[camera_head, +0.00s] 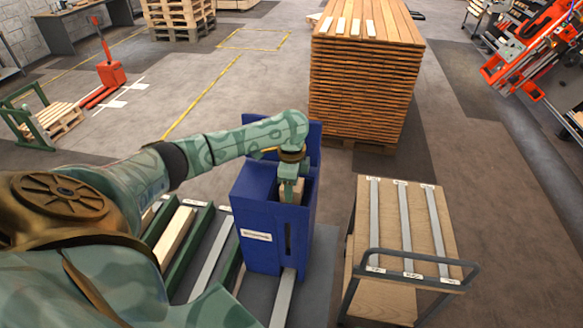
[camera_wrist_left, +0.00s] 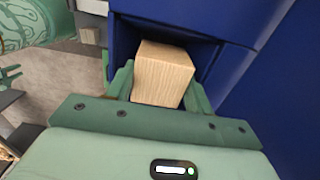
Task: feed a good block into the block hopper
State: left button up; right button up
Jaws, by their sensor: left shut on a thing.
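The block hopper (camera_head: 257,243) is a tall blue box with a white label and a slot in its front. My left gripper (camera_head: 291,190) is at the hopper's open top and points down. It is shut on a pale wooden block (camera_wrist_left: 163,76). In the left wrist view the block sits between the two green fingers of the left gripper (camera_wrist_left: 160,88), with the blue hopper walls around its far side. The block's lower part is hidden, so I cannot tell how deep it is. My right gripper is not in view.
A wooden cart (camera_head: 412,226) with grey strips and a dark handle stands right of the hopper. Green-edged lanes (camera_head: 188,237) holding boards lie left of it. A tall stack of planks (camera_head: 362,90) stands behind.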

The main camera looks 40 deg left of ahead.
pick_arm(q)
jog(key=shift+f+b, duration=0.3)
jog(key=shift+f, duration=0.75)
dwell(1.3)
jog(key=o, duration=1)
jog(key=shift+o, duration=0.5)
notch_tip(320, 180, up, 16)
jog(key=p, duration=0.1)
jog(key=shift+f, duration=0.15)
jog(key=shift+r, duration=0.35)
jog(key=shift+f, duration=0.1)
